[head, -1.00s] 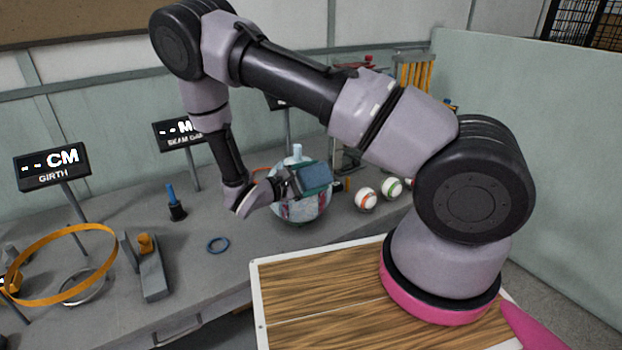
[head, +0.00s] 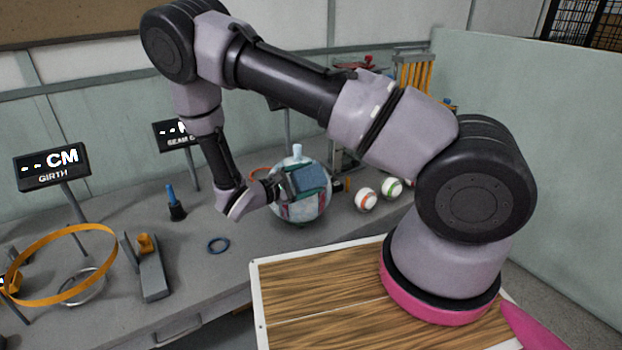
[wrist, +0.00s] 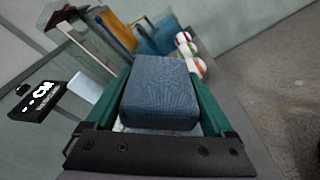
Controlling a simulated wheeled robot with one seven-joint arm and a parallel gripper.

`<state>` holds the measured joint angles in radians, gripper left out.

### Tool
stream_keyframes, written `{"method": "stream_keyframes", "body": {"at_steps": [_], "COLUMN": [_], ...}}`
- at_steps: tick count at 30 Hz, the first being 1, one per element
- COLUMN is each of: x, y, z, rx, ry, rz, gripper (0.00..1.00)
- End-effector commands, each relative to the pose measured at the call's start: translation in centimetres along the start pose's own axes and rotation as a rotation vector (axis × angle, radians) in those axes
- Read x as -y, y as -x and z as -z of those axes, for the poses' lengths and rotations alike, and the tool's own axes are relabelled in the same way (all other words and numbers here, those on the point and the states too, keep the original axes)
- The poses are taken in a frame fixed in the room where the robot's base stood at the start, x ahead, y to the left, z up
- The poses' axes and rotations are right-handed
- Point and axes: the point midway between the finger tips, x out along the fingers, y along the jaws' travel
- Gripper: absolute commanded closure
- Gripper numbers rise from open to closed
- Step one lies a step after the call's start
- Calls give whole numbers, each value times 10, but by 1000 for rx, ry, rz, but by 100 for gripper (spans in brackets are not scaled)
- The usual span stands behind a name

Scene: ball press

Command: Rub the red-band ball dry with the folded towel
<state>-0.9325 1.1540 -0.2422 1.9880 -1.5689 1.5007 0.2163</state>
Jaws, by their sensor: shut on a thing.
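My gripper (head: 285,188) is shut on the folded blue towel (head: 305,181), which fills the space between the two green fingers in the wrist view (wrist: 160,90). The towel is in front of a large pale ball (head: 318,206) with dark red patches on its lower part. The towel hides much of this ball, and I cannot tell whether they touch. A small white ball with an orange-red band (head: 366,200) sits on the bench to the right, apart from the towel. It also shows in the wrist view (wrist: 197,67).
A small green-band ball (head: 391,188) sits beside the orange-red one. A blue ring (head: 218,245), a blue-handled tool (head: 175,203) and a large yellow hoop (head: 60,236) are to the left. The bench front (head: 225,285) is mostly clear.

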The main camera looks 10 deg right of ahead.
Motion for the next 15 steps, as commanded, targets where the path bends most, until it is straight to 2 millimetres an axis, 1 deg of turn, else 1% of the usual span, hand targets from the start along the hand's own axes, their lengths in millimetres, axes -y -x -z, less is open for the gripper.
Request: {"method": "stream_keyframes", "body": {"at_steps": [15], "x": [0], "y": [-28], "z": [-4], "rx": [2], "ry": [0], "rz": [0], "gripper": [68]}}
